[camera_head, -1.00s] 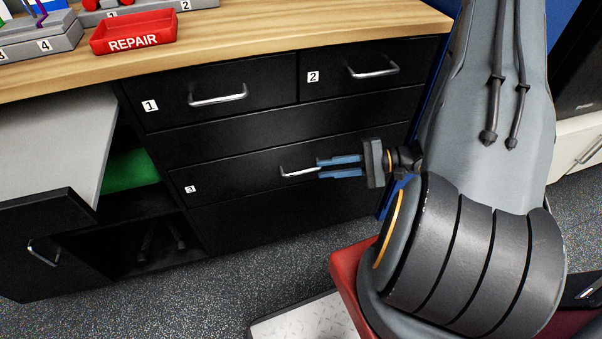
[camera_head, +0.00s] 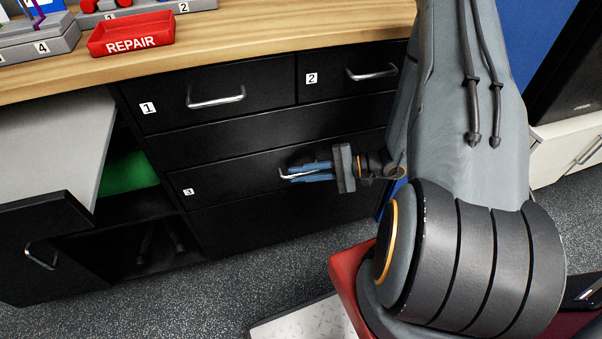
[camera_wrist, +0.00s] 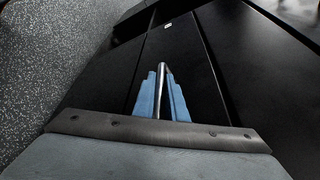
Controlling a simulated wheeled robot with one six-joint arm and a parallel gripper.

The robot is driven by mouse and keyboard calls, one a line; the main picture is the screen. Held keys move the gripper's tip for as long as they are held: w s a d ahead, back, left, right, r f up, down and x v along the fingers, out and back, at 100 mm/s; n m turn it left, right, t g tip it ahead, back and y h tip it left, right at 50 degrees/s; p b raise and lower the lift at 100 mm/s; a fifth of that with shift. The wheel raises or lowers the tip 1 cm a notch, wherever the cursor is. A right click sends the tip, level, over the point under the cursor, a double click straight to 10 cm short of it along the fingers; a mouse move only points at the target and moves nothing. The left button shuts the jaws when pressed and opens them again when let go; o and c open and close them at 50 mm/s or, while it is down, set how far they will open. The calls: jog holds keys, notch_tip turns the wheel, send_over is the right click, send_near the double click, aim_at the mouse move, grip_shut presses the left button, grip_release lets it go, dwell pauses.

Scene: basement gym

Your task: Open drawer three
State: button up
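Drawer three (camera_head: 235,182) is a wide black drawer front with a small "3" label, below drawers one and two. It looks closed, flush with the cabinet front. Its silver bar handle (camera_head: 285,176) shows just past my fingertips. My gripper (camera_head: 291,172) is at the handle, its two blue fingers pointing left along the drawer front, one above the other. In the wrist view the handle (camera_wrist: 161,78) runs between the blue fingers (camera_wrist: 162,90), with little gap on either side. Whether the fingers press on it I cannot tell. Part of the handle is hidden by the fingers.
Drawer one (camera_head: 190,103) and drawer two (camera_head: 345,78) are closed above. At left a cabinet door (camera_head: 45,235) stands open, with a green thing (camera_head: 127,174) inside. A red REPAIR tray (camera_head: 131,36) sits on the wooden worktop (camera_head: 270,38). Speckled floor lies in front.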

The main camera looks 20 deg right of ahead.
grip_shut()
